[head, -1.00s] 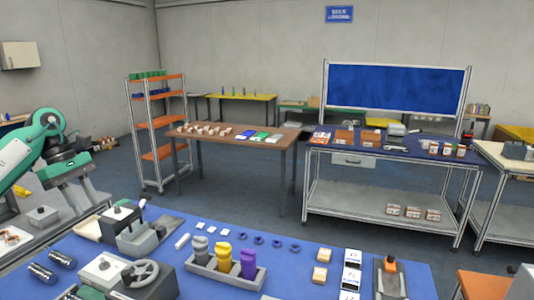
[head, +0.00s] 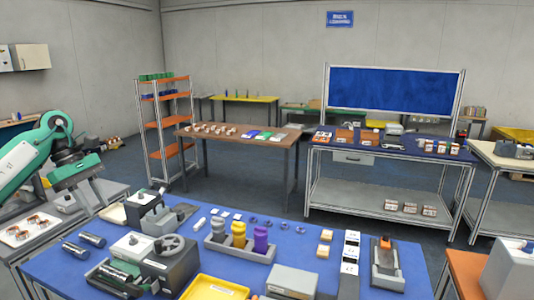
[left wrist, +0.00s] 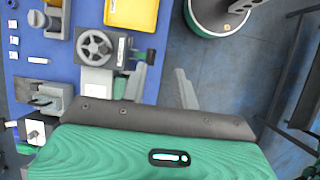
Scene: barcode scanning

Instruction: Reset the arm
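My left arm (head: 22,165) is green and white and comes in from the left in the head view. My left gripper (head: 86,197) hangs fingers-down at the left end of the blue table (head: 330,220), near the grey side bench. In the left wrist view my left gripper (left wrist: 160,87) has its two grey fingers spread apart, with nothing between them. It is beside the handwheel device (left wrist: 97,47), and the floor shows beyond the table edge. My right arm and right gripper are in neither view.
On the blue table are a handwheel device (head: 170,250), a holder with grey, yellow and purple pieces (head: 260,254), a yellow tray (head: 213,287) and a grey box (head: 292,281). The side bench holds a white tray (head: 32,231). Open floor (head: 240,187) lies behind the table.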

